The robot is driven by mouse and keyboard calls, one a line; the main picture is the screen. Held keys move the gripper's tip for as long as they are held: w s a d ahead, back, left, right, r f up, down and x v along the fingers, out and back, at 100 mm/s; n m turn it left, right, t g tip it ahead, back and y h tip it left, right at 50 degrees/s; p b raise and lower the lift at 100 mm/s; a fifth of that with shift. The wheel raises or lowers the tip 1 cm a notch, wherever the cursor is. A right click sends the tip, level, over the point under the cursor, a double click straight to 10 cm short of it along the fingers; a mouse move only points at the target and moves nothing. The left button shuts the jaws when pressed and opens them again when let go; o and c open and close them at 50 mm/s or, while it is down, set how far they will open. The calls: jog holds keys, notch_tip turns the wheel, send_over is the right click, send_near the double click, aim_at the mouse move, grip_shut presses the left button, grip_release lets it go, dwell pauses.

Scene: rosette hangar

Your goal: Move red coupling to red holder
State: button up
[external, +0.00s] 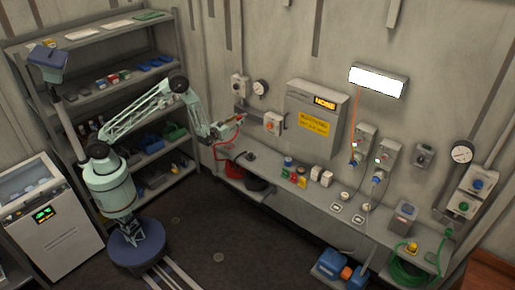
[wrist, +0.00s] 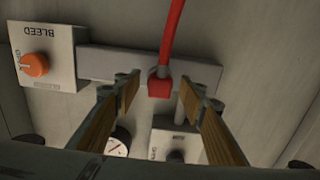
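The red coupling (wrist: 160,86) shows in the wrist view as a small red block at the end of a red hose (wrist: 172,38), against a grey bar (wrist: 115,62) on the wall. My gripper (wrist: 164,92) is open, with one finger on each side of the coupling and a visible gap to both. In the external view my gripper (external: 231,128) is at the wall at the left end of the bench, by the red hose (external: 215,150). The coupling is too small to make out there. I cannot tell which part is the red holder.
The BLEED box with an orange knob (wrist: 36,64) sits beside the bar; it also shows in the external view (external: 272,123). A gauge (wrist: 118,140) and another box (wrist: 175,145) are close by. A bench (external: 325,202) with several small items runs along the wall.

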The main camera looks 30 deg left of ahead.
aim_at(237, 119)
dwell(0.7)
jog(key=c, duration=1.1)
jog(key=shift+s+b, duration=0.1)
jog(key=shift+b, duration=0.25)
jog(key=shift+s+a, duration=0.1)
jog(key=shift+s, duration=0.2)
jog(key=shift+s, duration=0.1)
jog(key=shift+s+b, duration=0.3)
jog(key=shift+b+v, duration=1.05)
jog(key=shift+v, duration=1.15)
jog(key=shift+a, duration=0.15)
